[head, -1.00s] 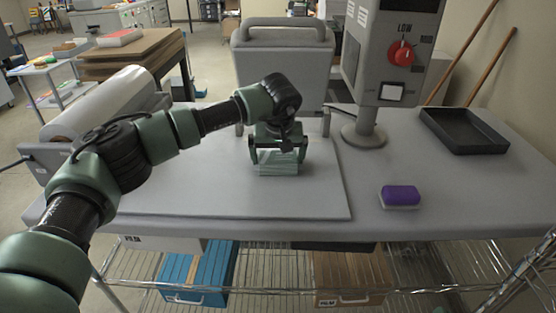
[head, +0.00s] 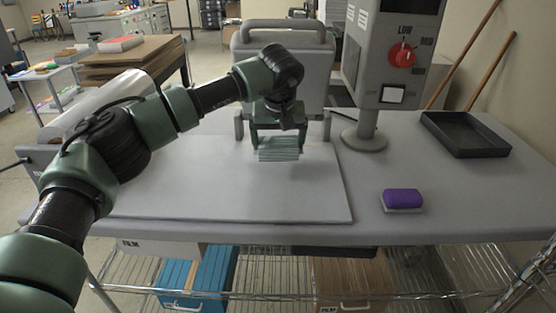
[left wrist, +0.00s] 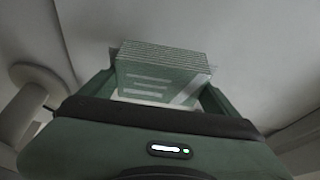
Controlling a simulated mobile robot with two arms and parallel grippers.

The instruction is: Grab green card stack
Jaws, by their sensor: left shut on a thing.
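The green card stack (head: 279,154) is a small block of pale green layered cards, in front of the grey laminator (head: 284,72). My left gripper (head: 278,148) is shut on it, with one finger at each side. In the head view the stack appears a little above the white board (head: 200,190). The left wrist view shows the stack (left wrist: 160,72) between the fingers, with pale printed lines on its face. My right gripper is not in view.
A control post (head: 388,60) with a red knob stands right of the laminator. A purple-topped eraser (head: 402,198) and a black tray (head: 466,134) lie on the right of the table. A film roll (head: 100,108) is at the left. The board's front is clear.

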